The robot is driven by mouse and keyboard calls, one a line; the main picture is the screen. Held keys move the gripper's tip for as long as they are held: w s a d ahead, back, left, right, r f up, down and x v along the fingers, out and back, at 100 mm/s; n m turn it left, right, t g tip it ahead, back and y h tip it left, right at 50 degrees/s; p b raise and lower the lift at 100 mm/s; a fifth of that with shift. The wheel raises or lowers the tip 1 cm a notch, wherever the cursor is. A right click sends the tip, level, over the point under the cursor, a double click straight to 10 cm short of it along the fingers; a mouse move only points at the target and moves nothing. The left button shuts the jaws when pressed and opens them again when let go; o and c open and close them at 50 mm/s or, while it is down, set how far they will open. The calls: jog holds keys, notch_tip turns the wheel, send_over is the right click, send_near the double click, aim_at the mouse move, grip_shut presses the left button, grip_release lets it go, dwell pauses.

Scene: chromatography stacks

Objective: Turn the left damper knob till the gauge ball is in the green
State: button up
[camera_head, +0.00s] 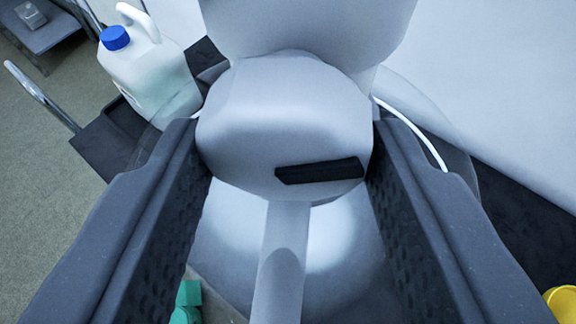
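A smooth grey rounded knob (270,118) with a black bar on its face fills the middle of the view; I take it for the damper knob, though only one such knob shows, so left or right is not clear. The bar is tilted slightly, its right end higher. My gripper (287,145) has its two dark fingers on either side of the knob, and their tips seem to touch its sides, so it looks shut on the knob. A grey stem shows below the knob. No gauge, ball or green zone is identifiable.
A white jug (150,68) with a blue cap stands close at the upper left. A dark tray (104,145) and a metal rail (40,95) are left of it. A green object (187,301) and a yellow one (563,302) show at the bottom. Open floor lies at far left.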

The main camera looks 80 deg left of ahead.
jog(key=shift+s+f+n+t+h+b, duration=0.15)
jog(key=shift+n+t+h+b, duration=0.4)
jog(key=shift+b, duration=1.1)
jog(key=shift+n+t+b, duration=0.55)
jog(key=shift+n+b, duration=0.5)
jog(key=o, duration=1)
jog(key=shift+c, duration=0.2)
jog(key=shift+r, duration=0.2)
jog(key=b+v, duration=0.1)
jog(key=v, duration=1.2)
jog(key=shift+s+d, duration=0.15)
jog(key=shift+d, duration=0.2)
